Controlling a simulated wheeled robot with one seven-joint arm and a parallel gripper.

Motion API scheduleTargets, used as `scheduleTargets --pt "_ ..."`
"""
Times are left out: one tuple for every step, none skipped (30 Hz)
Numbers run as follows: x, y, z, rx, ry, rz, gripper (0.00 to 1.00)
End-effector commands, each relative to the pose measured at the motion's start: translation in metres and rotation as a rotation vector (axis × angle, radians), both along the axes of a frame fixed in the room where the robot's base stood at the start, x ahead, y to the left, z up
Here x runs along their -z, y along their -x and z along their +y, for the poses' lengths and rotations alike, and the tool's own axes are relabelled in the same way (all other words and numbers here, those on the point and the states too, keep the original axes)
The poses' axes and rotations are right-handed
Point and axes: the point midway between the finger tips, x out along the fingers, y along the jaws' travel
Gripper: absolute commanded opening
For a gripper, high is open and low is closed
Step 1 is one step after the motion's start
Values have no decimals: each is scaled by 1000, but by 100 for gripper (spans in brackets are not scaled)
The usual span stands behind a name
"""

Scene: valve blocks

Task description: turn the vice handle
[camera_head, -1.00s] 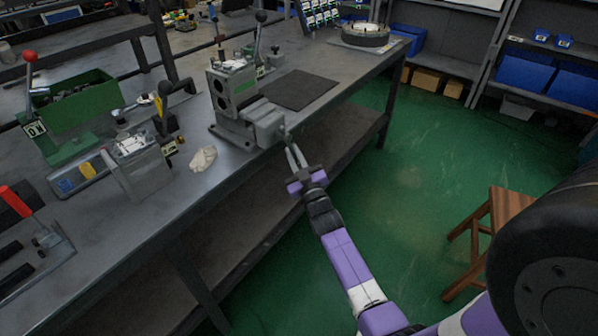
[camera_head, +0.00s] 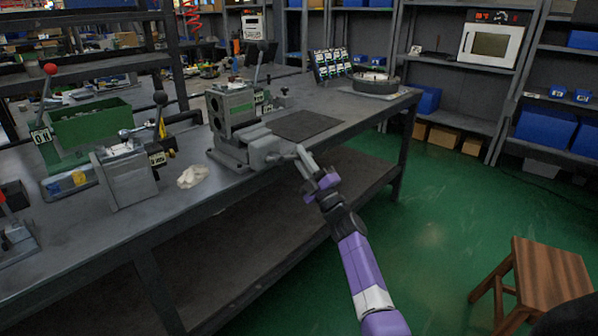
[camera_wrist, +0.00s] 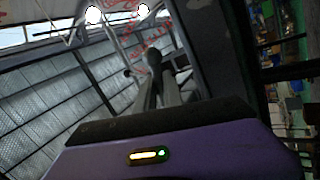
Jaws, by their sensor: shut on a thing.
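The grey vice (camera_head: 258,147) is fixed near the bench's front edge, and a grey block with two round bores (camera_head: 216,112) stands at its back. The vice handle (camera_head: 285,157) projects from the vice's front end and is very small in the head view. My gripper (camera_head: 301,155) is at this handle, in front of the bench edge, reaching up from below right. In the wrist view, my gripper's fingers (camera_wrist: 157,92) are closed together around a dark rounded handle end (camera_wrist: 153,58). The fingers hide most of the handle.
On the bench (camera_head: 95,240) are a white rag (camera_head: 193,176), a grey fixture (camera_head: 128,178), a green bin (camera_head: 92,122) and a dark mat (camera_head: 304,125). A round part (camera_head: 375,83) is farther back. A wooden stool (camera_head: 540,275) stands right; the green floor between is clear.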

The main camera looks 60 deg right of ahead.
Motion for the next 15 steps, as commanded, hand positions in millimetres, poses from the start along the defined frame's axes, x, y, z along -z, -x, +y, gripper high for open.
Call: scheduleTargets --pt "-3 1 -3 3 49 8 0" --pt "-5 2 -4 4 76 15 0" --pt "-9 2 -4 2 113 24 0" --pt "-11 2 -4 2 141 31 0" --pt "-14 2 -5 2 169 36 0" --pt "-17 2 -5 3 206 46 0" --pt "-20 2 -5 2 234 53 0" --pt "-23 2 -5 3 261 60 0" --pt "-26 2 -5 2 296 68 0" --pt "-28 2 -5 1 322 75 0" --pt "-31 2 -4 2 347 80 0" --pt "-34 2 -4 2 381 88 0" --pt "-36 2 -4 2 404 95 0" --pt "-39 2 -4 1 427 99 0" --pt "-42 1 -3 1 456 107 0"
